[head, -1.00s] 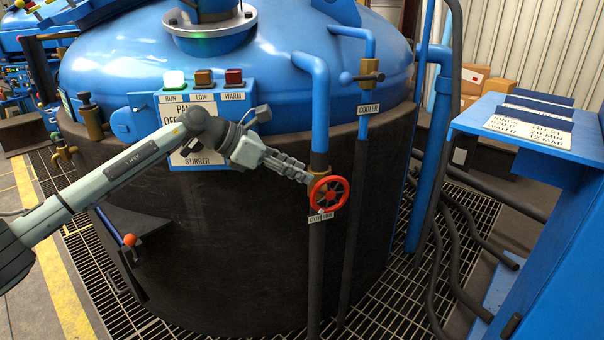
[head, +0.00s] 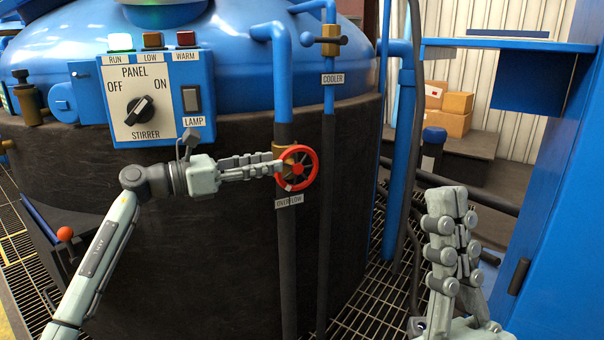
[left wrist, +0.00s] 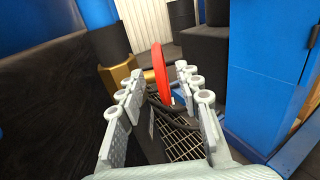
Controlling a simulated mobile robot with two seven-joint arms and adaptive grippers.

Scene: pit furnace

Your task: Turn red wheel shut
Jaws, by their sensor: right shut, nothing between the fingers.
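The red wheel (head: 314,164) sits on the overflow pipe at a brass valve (head: 284,152), above a tag reading OVERFLOW (head: 289,200). My left gripper (head: 277,164) reaches in from the left, with its fingertips at the wheel's left edge. In the left wrist view the wheel (left wrist: 160,75) shows edge-on between the tips of the two spread fingers (left wrist: 160,88). I cannot tell whether either finger touches the rim. My right gripper (head: 457,212) is shut and empty, pointing up at the lower right, well away from the wheel.
The dark pipe marked COOLER (head: 328,190) runs close to the right of the wheel. The stirrer panel (head: 155,98) is above my left arm. A blue cabinet (head: 560,200) stands at the right. Cardboard boxes (head: 447,108) lie behind, and grating (head: 370,300) covers the floor.

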